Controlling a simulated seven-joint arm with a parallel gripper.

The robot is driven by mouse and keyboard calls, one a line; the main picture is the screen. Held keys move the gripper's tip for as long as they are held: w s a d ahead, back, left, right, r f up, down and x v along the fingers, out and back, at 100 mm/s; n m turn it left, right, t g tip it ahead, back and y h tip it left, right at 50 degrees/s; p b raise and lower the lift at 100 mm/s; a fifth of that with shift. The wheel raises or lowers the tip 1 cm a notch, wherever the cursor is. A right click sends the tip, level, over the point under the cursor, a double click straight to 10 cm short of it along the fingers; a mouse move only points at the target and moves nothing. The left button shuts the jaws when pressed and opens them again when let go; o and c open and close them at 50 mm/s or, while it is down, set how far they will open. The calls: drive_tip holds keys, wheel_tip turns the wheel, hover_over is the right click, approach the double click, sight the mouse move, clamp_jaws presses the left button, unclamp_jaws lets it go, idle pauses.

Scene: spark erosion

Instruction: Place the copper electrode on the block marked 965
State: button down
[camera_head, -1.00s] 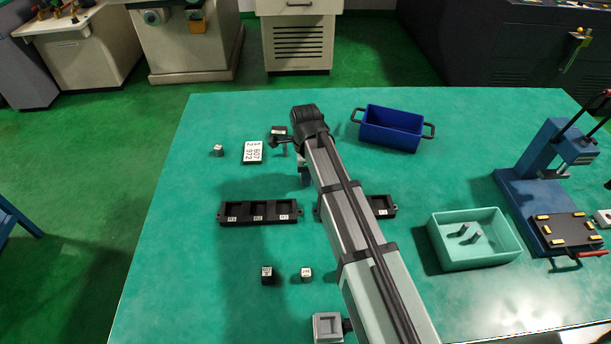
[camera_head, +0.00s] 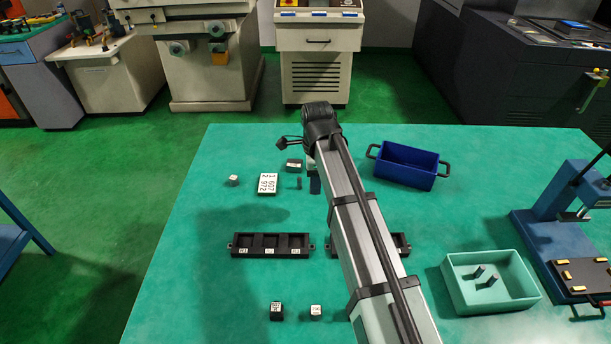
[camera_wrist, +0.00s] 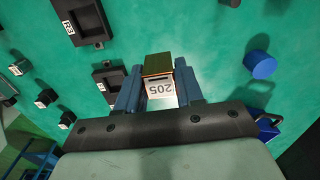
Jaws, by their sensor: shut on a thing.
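My gripper (camera_wrist: 158,88) has blue fingers and is shut on a small block with a copper-brown top (camera_wrist: 157,63) and a pale face reading 205. In the head view my gripper (camera_head: 314,180) is at the back of the bench, partly hidden by my arm, just right of a dark block (camera_head: 293,163) and a small grey cylinder (camera_head: 299,183). Other small blocks are a pale one (camera_head: 233,180) at the back left, and a black one (camera_head: 276,311) and a white-topped one (camera_head: 316,312) at the front. Their markings are too small to read, so I cannot tell which bears 965.
A white card (camera_head: 267,184) shows 1 607 and 2 972. A black three-pocket holder (camera_head: 270,257) lies mid-bench; another holder (camera_head: 400,245) is partly behind my arm. A blue bin (camera_head: 427,181), a teal tray (camera_head: 497,304) with grey pegs and a blue press (camera_head: 540,235) stand right.

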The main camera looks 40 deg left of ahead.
wheel_tip(320, 180, up, 3)
hover_over(294, 163)
drive_tip(key=shift+w+f, duration=0.1)
drive_tip(key=shift+f, duration=5)
drive_tip(key=shift+f, duration=0.15)
drive_tip(key=c, duration=0.7)
unclamp_jaws()
wheel_tip(294, 163, up, 12)
drive_tip(key=shift+r, duration=0.2)
